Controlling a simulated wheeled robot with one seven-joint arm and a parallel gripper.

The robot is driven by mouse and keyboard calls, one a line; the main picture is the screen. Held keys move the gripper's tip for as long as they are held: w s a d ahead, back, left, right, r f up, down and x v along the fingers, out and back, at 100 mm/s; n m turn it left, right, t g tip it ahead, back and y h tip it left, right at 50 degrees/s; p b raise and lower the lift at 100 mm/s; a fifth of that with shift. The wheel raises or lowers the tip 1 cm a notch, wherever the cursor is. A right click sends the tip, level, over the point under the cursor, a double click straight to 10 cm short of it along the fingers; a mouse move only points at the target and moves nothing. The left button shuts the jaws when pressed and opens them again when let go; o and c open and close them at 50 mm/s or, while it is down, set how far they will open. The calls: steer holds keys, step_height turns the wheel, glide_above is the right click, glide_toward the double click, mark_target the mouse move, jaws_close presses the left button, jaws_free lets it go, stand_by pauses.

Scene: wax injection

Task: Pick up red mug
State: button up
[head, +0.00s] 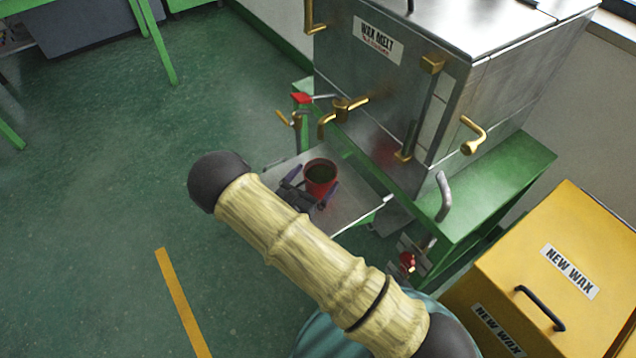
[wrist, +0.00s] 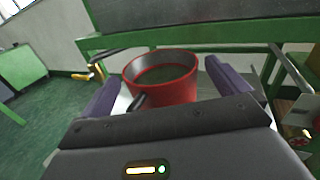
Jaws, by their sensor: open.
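The red mug (head: 320,180) stands upright on a grey metal shelf (head: 352,210) below the wax melt tank's brass tap. Its inside looks dark. My gripper (head: 309,190) is open at the mug, with one finger on each side of it. In the wrist view the red mug (wrist: 163,80) sits between the two purple-padded fingers of my gripper (wrist: 165,88), with a gap showing on the right. A dark piece, perhaps the mug's handle, points toward the palm. The mug's lower part is hidden behind the gripper body.
The grey wax melt tank (head: 385,95) stands on a green frame (head: 500,190) behind the shelf. A brass tap (head: 340,108) juts out above and behind the mug. A yellow new wax box (head: 560,270) is at the right. Open green floor (head: 110,170) lies left.

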steer(key=shift+c, duration=0.4)
steer(key=c, duration=1.2)
step_height(320, 180, up, 10)
steer(key=p, duration=0.2)
